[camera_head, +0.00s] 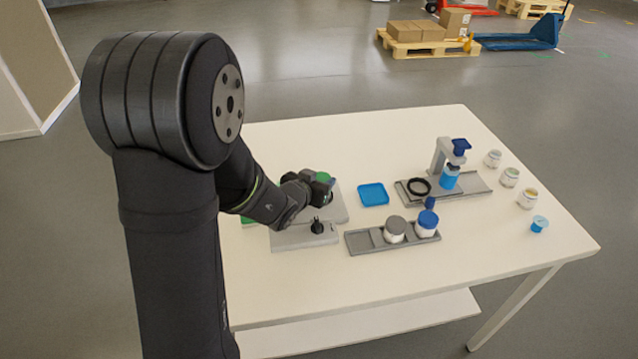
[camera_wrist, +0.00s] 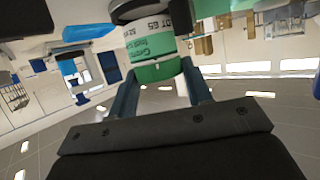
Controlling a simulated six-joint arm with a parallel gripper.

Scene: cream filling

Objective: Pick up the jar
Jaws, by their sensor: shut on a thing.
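My gripper (camera_head: 318,189) is over the grey stand at the left of the table. In the wrist view its two fingers (camera_wrist: 160,82) are closed on either side of a jar (camera_wrist: 152,45) with a white and green printed label and a green end. The jar's far end is partly hidden by a dark round part (camera_wrist: 142,10). In the head view only a bit of green on the jar (camera_head: 325,176) shows past my gripper. I cannot tell whether the jar touches the stand below.
Small jars (camera_head: 509,177) line the right edge.

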